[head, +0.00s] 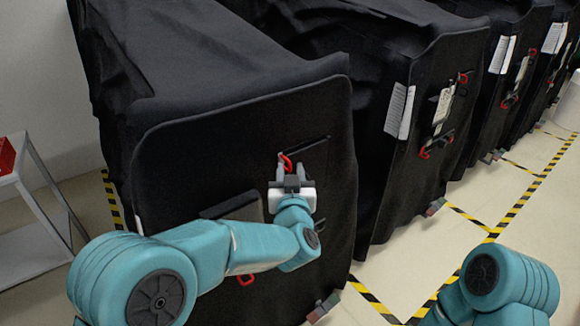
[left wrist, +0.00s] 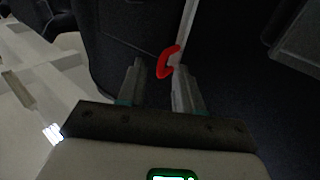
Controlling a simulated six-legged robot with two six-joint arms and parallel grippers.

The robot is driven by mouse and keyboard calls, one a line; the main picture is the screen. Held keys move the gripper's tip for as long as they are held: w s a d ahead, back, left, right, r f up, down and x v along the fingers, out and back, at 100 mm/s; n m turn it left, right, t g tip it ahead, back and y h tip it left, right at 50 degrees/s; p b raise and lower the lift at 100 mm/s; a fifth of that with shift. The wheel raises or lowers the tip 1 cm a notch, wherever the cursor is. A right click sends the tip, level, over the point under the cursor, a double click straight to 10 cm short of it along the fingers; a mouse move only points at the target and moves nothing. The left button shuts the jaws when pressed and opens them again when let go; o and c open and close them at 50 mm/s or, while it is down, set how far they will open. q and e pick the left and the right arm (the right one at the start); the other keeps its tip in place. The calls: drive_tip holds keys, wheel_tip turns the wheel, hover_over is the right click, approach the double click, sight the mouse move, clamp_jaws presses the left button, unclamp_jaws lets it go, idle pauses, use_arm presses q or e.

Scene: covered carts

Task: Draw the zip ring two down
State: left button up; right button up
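A red zip ring (head: 286,161) hangs on the front of the nearest black covered cart (head: 175,165). In the left wrist view the ring (left wrist: 168,62) is just beyond my fingertips, closer to the right-hand finger, with a pale strip (left wrist: 188,25) running up from it. My left gripper (head: 290,168) is open, its fingers on either side of the ring in the head view; I cannot tell whether they touch it. A second red ring (head: 246,280) is lower on the same cover, partly behind my left arm. My right gripper is out of view.
More black covered carts (head: 425,110) stand in a row to the right, with white tags and red rings. Yellow-black tape (head: 500,222) marks the pale floor. A white shelf (head: 35,240) with a red box (head: 6,156) stands at left.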

use_arm(q)
drive_tip(key=shift+w, duration=0.55)
drive_tip(key=shift+w, duration=0.1)
clamp_jaws()
idle(1.0)
